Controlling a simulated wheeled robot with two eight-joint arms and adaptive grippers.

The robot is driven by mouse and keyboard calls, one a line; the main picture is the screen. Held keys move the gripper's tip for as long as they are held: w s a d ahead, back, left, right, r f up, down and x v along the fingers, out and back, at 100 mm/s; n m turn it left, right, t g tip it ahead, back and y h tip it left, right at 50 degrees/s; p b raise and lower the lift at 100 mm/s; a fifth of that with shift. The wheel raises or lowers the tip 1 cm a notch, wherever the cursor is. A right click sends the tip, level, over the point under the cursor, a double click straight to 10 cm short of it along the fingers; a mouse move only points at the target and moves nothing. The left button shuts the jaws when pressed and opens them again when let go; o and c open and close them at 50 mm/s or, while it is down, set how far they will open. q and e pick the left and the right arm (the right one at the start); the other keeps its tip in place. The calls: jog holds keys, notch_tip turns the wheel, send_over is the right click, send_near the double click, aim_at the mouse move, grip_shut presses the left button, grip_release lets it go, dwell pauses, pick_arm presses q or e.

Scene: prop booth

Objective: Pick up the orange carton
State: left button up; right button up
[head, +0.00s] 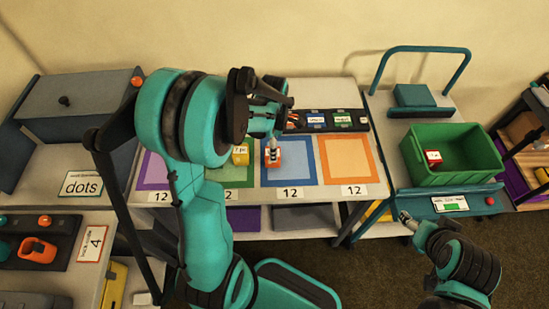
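The orange carton (273,159), with a pale label, is at the left part of the blue square (300,172) on the table. My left arm reaches across the view, and its gripper (272,144) points down right at the carton's top. The fingertips overlap the carton, and I cannot tell whether they are closed on it or whether it is lifted. My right gripper (406,219) is at the lower right, well away from the carton, in front of the cart; its opening is too small to judge.
A yellow carton (240,157) stands on the green square, close left of my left gripper. A dark tray (327,121) with small boxes lies behind. The orange square (348,160) is bare. A green crate (450,154) with a red box (433,158) sits on the right cart.

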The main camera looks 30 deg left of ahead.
pick_arm(q)
notch_tip(320, 180, down, 5)
jog(key=shift+a+f+b, duration=0.15)
jog(key=shift+b, duration=1.05)
jog(key=shift+c, duration=1.2)
jog(key=c, duration=1.1)
